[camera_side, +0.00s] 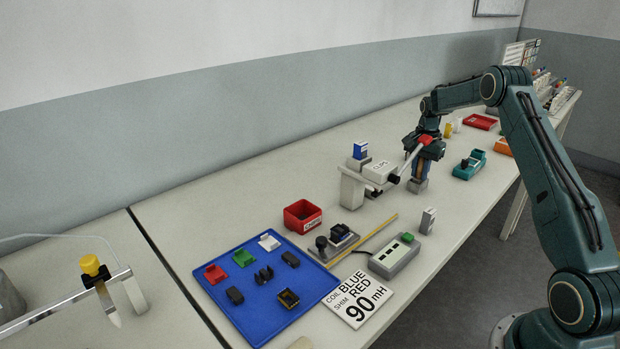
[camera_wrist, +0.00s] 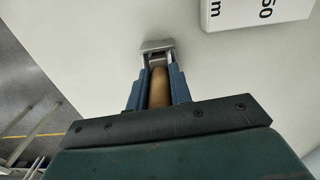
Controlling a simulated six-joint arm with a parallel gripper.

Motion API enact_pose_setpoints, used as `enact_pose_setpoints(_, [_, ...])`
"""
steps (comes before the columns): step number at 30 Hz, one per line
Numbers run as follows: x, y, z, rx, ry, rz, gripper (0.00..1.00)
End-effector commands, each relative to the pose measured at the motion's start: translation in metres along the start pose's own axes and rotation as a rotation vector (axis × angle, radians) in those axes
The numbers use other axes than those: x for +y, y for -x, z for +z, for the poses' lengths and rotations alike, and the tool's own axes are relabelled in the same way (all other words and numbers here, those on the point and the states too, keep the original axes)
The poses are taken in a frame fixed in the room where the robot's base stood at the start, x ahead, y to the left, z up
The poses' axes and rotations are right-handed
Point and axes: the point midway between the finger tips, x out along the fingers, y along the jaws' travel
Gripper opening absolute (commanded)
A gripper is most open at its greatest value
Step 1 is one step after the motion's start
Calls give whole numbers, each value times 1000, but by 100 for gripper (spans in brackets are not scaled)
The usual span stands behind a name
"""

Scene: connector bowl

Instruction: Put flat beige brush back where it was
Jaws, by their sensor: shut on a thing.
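My gripper (camera_wrist: 158,85) is shut on a tan, rounded handle, which I take to be the flat beige brush (camera_wrist: 158,90). In the side view my gripper (camera_side: 421,168) points down over the right part of the bench, and a little brown of the brush shows between the fingers. A grey piece (camera_side: 418,185) is at the lower end, just past the fingertips; it also shows in the wrist view (camera_wrist: 157,46). I cannot tell whether it is part of the brush or a separate holder, nor whether it touches the bench.
A white fixture (camera_side: 354,186) stands left of my gripper. A teal tray (camera_side: 469,165) lies to its right, and a red tray (camera_side: 481,122) further back. A blue mat (camera_side: 225,290) with several small parts is at the front.

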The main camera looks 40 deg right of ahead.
Motion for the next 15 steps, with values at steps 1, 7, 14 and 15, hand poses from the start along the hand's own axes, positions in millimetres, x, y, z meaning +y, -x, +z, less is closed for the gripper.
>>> enact_pose_setpoints(1, [0,0,0,0,0,0,0])
enact_pose_setpoints(7, [0,-3,0,0,0,0,35])
enact_pose_setpoints(14, [0,-3,0,0,0,0,43])
enact_pose_setpoints(15, [0,-3,0,0,0,0,43])
